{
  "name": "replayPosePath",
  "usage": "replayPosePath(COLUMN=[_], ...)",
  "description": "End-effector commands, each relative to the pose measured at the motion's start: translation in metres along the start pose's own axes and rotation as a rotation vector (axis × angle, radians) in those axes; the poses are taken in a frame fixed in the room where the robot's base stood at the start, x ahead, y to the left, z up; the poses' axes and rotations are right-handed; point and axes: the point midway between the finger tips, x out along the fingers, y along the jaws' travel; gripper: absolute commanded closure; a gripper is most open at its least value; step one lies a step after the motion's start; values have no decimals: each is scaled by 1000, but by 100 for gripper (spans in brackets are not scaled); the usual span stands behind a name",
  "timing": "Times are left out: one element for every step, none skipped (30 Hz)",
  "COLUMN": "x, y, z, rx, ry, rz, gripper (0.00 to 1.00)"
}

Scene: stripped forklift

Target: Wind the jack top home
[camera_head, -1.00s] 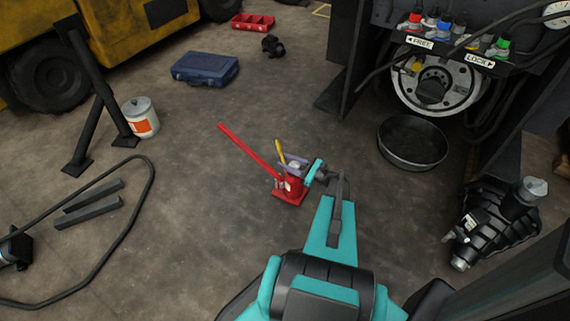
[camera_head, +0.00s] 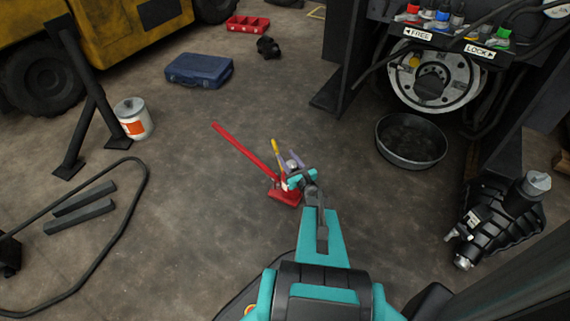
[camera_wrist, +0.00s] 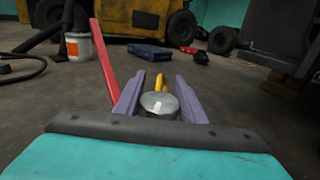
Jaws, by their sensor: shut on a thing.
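The red bottle jack (camera_head: 284,194) stands upright on the floor, its long red handle (camera_head: 243,148) slanting up to the left. The handle also shows in the wrist view (camera_wrist: 106,62). A yellow part (camera_head: 276,147) sticks up beside the jack's head. My gripper (camera_head: 293,165) is at the jack's top, with its purple fingers on either side of the round metal jack top (camera_wrist: 160,103). The fingers are shut on that top. My wrist hides part of the jack body in the head view.
A drain pan (camera_head: 411,142) and a wheel hub (camera_head: 433,83) are at the right, with a dark ribbed unit (camera_head: 500,215) nearer. A blue case (camera_head: 199,70), white bucket (camera_head: 133,119) and black stand (camera_head: 92,100) are at the left. Floor around the jack is clear.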

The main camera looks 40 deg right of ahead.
Motion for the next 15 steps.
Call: replayPosePath(x=[-1,-1,-1,-1,-1,-1,-1,-1,-1,-1,-1,0,0,0,0], y=[4,3,2,2,1,1,0,0,-1,-1,-2,-2,-2,-3,-3], z=[1,1,1,1,2,1,2,2,2,2,2,2,2,2,3], rx=[0,1,0,1,0,0,0,0,0,0,-1,-1,-1,-1,0], ry=[-7,-8,-7,-8,-8,-8,-8,-9,-8,-8,-9,-9,-9,-9,-9], rz=[-14,-27,-45,-58,-70,-86,-98,-110,-125,-136,-145,-157,-166,-174,-185], gripper=[86,86,86,86,86,86,86,86,86,86,86,86,86,86,86])
